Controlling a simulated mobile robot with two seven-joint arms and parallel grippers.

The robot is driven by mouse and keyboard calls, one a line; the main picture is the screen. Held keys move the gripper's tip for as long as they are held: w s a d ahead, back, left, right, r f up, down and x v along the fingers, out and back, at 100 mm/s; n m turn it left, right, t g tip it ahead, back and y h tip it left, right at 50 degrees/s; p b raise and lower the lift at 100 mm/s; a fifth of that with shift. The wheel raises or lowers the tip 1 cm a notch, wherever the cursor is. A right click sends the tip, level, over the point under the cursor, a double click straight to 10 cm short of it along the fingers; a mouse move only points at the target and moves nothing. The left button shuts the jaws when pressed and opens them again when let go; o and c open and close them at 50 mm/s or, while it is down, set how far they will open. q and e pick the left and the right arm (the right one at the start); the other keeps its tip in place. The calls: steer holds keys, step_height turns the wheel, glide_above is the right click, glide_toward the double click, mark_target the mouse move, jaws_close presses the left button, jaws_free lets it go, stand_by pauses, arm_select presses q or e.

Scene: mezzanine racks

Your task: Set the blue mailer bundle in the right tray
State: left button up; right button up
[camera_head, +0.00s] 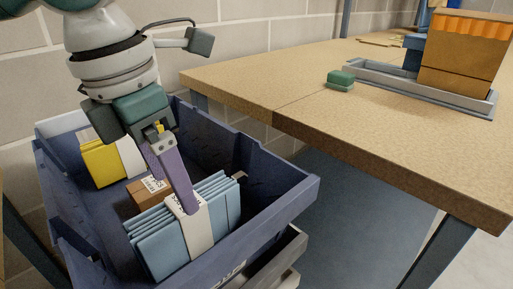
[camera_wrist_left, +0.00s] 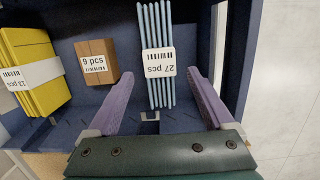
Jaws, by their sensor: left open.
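The blue mailer bundle (camera_head: 158,252) stands on edge in a dark blue bin (camera_head: 285,185), wrapped by a white band. In the left wrist view the bundle (camera_wrist_left: 157,25) shows a "27 pcs" label. My left gripper (camera_head: 182,195) reaches down over the bundle, its purple fingers apart. In the left wrist view the open gripper (camera_wrist_left: 160,78) has a finger to each side of the bundle's line, with nothing between them held; contact is not clear. A grey tray (camera_head: 375,77) lies on the table at the right; whether another tray exists is not visible. My right gripper is out of view.
A yellow bundle (camera_head: 100,166) and a small brown carton (camera_head: 137,198) share the bin. The table's near left part is clear.

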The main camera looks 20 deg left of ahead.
arm_select(q)
steer(key=shift+s+a+r, duration=0.1)
steer(key=shift+s+r, duration=0.05)
steer(key=shift+r, duration=0.7)
steer(key=shift+s+r, duration=0.1)
steer(key=shift+r, duration=0.75)
steer(key=shift+p, duration=0.35)
